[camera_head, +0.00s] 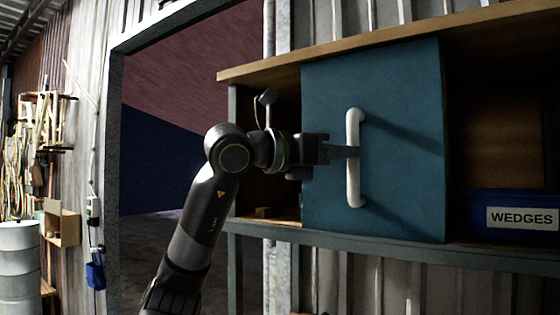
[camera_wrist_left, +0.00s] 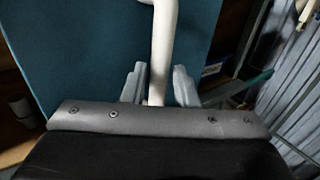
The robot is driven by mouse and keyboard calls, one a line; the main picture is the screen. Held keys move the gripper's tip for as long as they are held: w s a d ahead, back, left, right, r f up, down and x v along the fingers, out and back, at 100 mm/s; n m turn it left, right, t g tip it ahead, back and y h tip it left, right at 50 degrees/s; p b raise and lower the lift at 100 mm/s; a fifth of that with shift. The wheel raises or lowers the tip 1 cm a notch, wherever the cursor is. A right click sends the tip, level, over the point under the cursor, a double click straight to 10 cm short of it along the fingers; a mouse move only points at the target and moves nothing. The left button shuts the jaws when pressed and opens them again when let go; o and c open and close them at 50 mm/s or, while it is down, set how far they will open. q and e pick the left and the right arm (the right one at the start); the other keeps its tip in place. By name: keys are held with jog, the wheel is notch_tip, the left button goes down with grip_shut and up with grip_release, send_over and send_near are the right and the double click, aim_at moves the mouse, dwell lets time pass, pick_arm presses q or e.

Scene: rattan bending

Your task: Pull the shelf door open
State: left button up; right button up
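The shelf door (camera_head: 400,190) is a teal panel at the front of the wooden shelf, with open compartments to its left and right. Its white vertical handle (camera_head: 353,180) stands out from the panel and throws a shadow on it. My left gripper (camera_head: 350,152) reaches in from the left at the handle's mid-height. In the left wrist view the handle (camera_wrist_left: 164,45) runs between the two fingers (camera_wrist_left: 160,88), one on each side. Whether both fingers press on it cannot be told. The door (camera_wrist_left: 90,50) fills the upper left there. My right gripper is not in view.
A blue bin labelled WEDGES (camera_head: 510,208) sits in the right compartment. The shelf's lower ledge (camera_head: 400,250) runs below the door. A doorway frame (camera_head: 113,130) stands left of the shelf. White drums (camera_head: 18,260) and sticks are at the far left.

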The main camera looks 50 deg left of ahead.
pick_arm(q)
jog(key=b+v, duration=0.5)
jog(key=v, duration=0.9)
jog(key=shift+s, duration=0.15)
jog(key=shift+a, duration=0.1)
